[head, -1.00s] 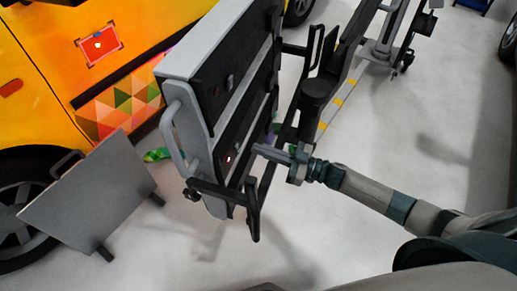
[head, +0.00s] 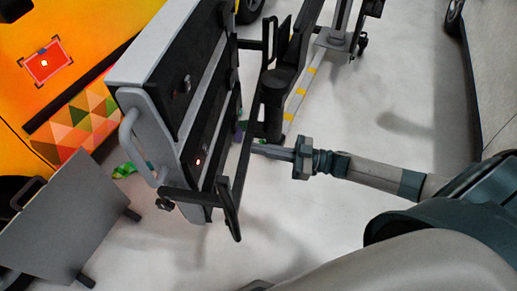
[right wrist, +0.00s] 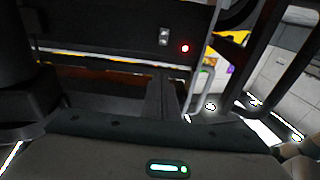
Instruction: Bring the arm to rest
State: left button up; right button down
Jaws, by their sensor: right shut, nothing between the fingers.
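My right arm (head: 385,174) comes in from the right in the head view. Its gripper (head: 254,149) is shut and empty, pointing left beside the black frame of the grey and black equipment cart (head: 165,118). I cannot tell whether its tip touches the frame. In the right wrist view, dark panels of the cart fill the upper left, with a small red light (right wrist: 185,48) lit on them. My left gripper is not in view.
The yellow vehicle (head: 75,25) with a coloured triangle pattern is at the upper left. A grey board (head: 65,215) stands at the lower left. A stand with wheels (head: 345,38) is at the top.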

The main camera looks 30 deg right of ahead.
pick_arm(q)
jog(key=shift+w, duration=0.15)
pick_arm(e)
notch_tip(320, 180, down, 23)
jog(key=s+m+t+h+p, duration=0.1)
jog(key=s+m+h+p, duration=0.15)
jog(key=m+h, duration=0.65)
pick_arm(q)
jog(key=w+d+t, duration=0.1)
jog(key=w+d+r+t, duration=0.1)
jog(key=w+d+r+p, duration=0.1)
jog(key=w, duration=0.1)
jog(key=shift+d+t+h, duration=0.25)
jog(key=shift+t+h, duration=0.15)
pick_arm(e)
jog(key=s+a+f+g+h, duration=0.2)
jog(key=s+a+f+g, duration=0.1)
jog(key=s+f, duration=0.5)
jog(key=s+a+f+g+h, duration=0.3)
jog(key=s+f, duration=0.6)
jog(key=s, duration=0.3)
jog(key=shift+s+a+f+n+g, duration=0.15)
jog(key=shift+s+n+g, duration=0.15)
jog(key=shift+g, duration=0.1)
